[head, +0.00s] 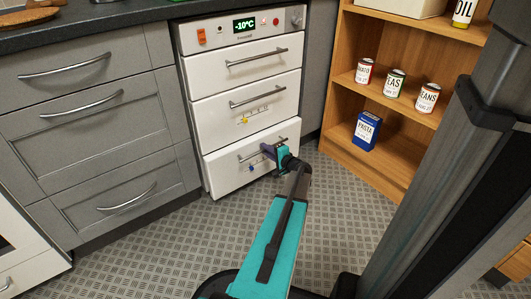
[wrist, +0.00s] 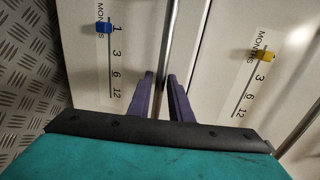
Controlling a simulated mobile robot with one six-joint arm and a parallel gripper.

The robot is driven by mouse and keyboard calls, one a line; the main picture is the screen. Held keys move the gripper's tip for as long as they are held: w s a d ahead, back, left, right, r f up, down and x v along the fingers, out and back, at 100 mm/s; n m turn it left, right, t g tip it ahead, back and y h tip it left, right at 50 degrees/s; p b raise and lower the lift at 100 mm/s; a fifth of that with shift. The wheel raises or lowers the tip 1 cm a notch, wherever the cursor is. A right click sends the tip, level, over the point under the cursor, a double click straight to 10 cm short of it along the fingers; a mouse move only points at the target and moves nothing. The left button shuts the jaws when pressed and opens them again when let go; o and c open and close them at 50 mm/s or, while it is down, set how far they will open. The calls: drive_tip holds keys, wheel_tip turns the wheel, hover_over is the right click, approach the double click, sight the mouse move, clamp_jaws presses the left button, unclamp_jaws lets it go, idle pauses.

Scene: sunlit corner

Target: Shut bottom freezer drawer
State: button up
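The white freezer has several stacked drawers. Its bottom drawer (head: 225,177) appears to stand slightly forward of the middle drawer (head: 215,115). My gripper (head: 268,150) is at the right part of the bottom drawer's front, by its handle. In the wrist view, the metal handle bar (wrist: 169,40) runs between the two purple fingers (wrist: 165,85), which sit close on either side and look shut on it. The bottom drawer's blue slider (wrist: 103,28) is left of the bar. The yellow slider (wrist: 265,56) of the drawer above is on the right.
Grey cabinet drawers (head: 100,110) stand left of the freezer. A wooden shelf (head: 345,135) with cans and a blue pasta box (head: 366,131) stands to the right. The patterned floor (head: 170,245) in front of the freezer is clear apart from my own body.

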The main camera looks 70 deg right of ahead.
drive_tip(key=shift+w+d, duration=0.15)
drive_tip(key=shift+w, duration=0.1)
clamp_jaws()
